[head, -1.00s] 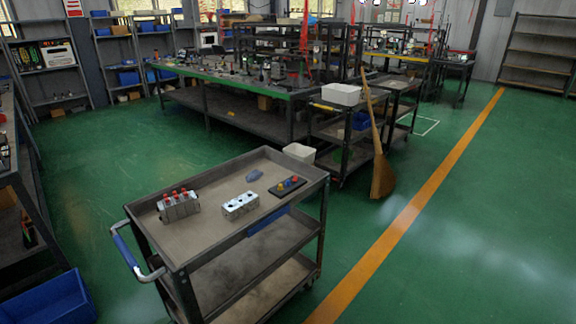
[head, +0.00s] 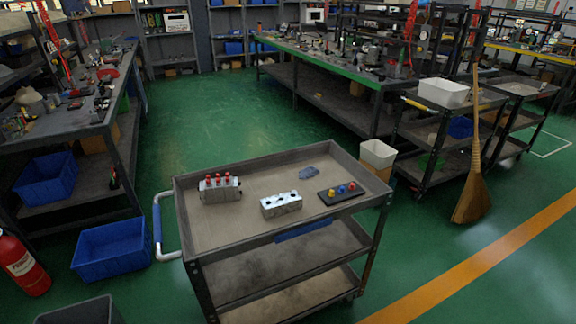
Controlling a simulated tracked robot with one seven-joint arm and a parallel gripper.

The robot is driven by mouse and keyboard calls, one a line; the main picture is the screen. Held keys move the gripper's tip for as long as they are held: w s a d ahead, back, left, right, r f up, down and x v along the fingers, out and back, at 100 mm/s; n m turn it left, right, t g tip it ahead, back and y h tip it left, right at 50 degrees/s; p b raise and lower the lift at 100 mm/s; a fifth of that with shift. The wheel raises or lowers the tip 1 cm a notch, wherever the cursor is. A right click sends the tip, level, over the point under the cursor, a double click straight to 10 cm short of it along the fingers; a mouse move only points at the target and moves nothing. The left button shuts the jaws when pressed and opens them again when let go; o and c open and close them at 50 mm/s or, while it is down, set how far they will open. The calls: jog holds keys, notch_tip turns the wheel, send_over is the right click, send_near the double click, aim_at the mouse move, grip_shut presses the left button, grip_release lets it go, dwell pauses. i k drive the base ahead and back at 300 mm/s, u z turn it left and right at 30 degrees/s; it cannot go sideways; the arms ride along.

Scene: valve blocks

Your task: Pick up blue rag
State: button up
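The blue rag (head: 308,173) lies crumpled on the top shelf of the grey cart (head: 250,228), towards its back right. In front of it is a black plate with coloured knobs (head: 341,192). A silver block with dark holes (head: 281,205) sits to its lower left. A silver valve block with red knobs (head: 220,189) stands further left. My gripper is not in the head view.
A blue bin (head: 112,250), a dark bin (head: 82,312) and a red fire extinguisher (head: 22,262) stand on the floor at left. A broom (head: 472,190) leans against another cart at right. Long workbenches line both sides. Green floor lies open behind the cart.

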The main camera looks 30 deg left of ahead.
aim_at(308, 172)
jog(key=u, duration=0.4)
jog(key=i, duration=0.8)
jog(key=u, duration=0.7)
jog(key=i, duration=0.35)
jog(key=u, duration=0.25)
jog(key=k, duration=0.85)
jog(key=u, duration=0.2)
jog(key=i, duration=0.85)
jog(key=z, duration=0.1)
